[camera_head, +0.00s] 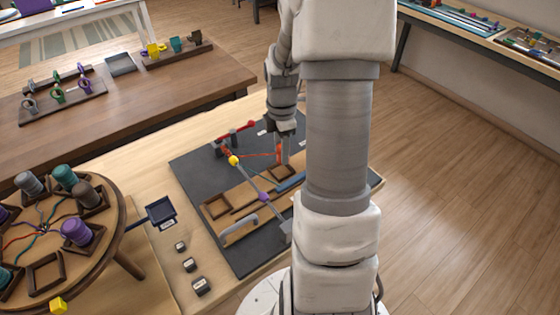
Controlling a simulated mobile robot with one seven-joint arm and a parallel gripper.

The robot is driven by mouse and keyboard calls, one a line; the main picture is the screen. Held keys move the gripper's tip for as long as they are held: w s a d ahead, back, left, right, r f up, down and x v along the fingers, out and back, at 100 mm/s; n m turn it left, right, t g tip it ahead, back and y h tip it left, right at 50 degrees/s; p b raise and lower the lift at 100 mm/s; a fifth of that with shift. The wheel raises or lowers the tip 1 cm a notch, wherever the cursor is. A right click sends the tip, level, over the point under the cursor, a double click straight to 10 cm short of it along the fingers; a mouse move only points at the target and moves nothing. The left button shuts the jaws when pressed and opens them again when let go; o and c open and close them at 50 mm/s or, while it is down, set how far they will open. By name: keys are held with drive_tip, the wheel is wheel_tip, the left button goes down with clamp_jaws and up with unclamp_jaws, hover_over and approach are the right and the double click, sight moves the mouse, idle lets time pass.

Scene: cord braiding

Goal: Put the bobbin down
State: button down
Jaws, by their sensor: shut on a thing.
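My gripper (280,135) is small in the view, above the far part of the dark mat (200,163). It points down and is shut on an orange-red bobbin (279,152), which hangs upright below it. The fingertips are partly hidden by the wrist. An orange cord (257,156) runs left from the bobbin toward a yellow ball (233,160) on a slanted grey rod. A square wooden frame (283,172) lies just below the bobbin in the picture; I cannot tell whether they touch.
A round wooden table (105,240) at left carries several bobbins in square frames, including a purple bobbin (77,232). A small dark tray (160,212) and several small blocks (190,265) lie left of the mat. My arm hides the mat's right side.

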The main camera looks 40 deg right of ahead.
drive_tip(key=shift+w+a+f, duration=0.1)
drive_tip(key=shift+w+f, duration=0.1)
drive_tip(key=shift+f+b, duration=0.3)
drive_tip(key=shift+f, duration=1.6)
drive_tip(key=shift+f+b, duration=0.3)
drive_tip(key=shift+f, duration=0.15)
drive_tip(key=shift+c, duration=2.2)
unclamp_jaws()
drive_tip(key=shift+r, duration=0.1)
drive_tip(key=shift+r, duration=0.1)
wheel_tip(320, 180, up, 12)
drive_tip(key=shift+r+p, duration=0.25)
drive_tip(key=shift+p, duration=1)
